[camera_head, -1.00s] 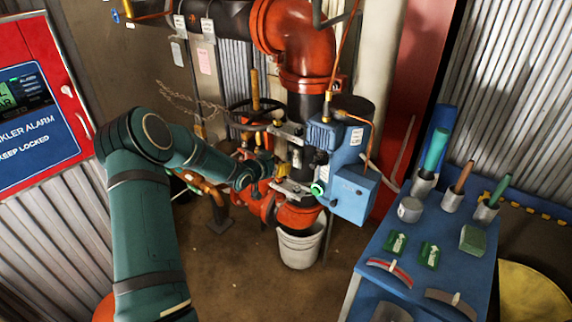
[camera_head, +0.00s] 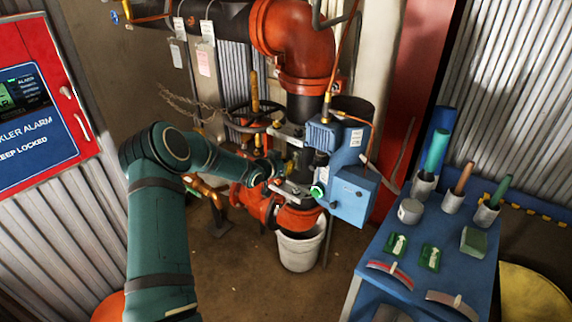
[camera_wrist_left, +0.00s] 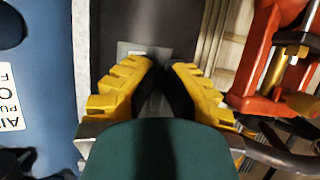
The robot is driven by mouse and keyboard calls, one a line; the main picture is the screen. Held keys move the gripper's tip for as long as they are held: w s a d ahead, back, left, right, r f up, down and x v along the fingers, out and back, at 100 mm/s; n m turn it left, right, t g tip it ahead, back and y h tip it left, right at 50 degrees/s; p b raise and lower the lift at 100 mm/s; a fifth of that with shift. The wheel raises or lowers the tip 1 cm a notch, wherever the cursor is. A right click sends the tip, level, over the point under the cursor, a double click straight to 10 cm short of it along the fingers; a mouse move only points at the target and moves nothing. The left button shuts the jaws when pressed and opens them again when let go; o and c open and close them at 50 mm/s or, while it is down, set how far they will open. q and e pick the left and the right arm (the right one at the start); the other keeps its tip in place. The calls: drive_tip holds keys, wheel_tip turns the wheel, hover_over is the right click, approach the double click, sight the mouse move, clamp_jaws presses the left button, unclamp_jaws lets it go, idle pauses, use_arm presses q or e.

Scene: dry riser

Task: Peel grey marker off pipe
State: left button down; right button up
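The grey marker (camera_wrist_left: 130,48) shows in the left wrist view as a pale grey patch on the dark pipe (camera_wrist_left: 108,30), just beyond my fingertips. My left gripper (camera_wrist_left: 160,68) has yellow fingers with black pads that come close together at the tips, right at the patch's edge. Whether the pads pinch the marker or stand slightly apart is unclear. In the head view my left arm reaches from the lower left to the pipe (camera_head: 304,107), with the left gripper (camera_head: 280,165) small and partly lost among the valve parts. My right gripper is out of view.
A blue actuator box (camera_head: 350,190) sits just right of the pipe. A black handwheel (camera_head: 245,118) and red valve bodies crowd around it. A white bucket (camera_head: 300,250) stands below. A blue bench (camera_head: 425,270) with tools is at the right. The floor in front is clear.

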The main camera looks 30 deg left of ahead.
use_arm(q)
drive_tip(key=shift+s+f, duration=0.1)
drive_tip(key=shift+s, duration=0.25)
idle(0.6)
drive_tip(key=s, duration=0.8)
drive_tip(key=shift+s+a, duration=0.3)
drive_tip(key=shift+a, duration=0.05)
idle(0.4)
idle(0.5)
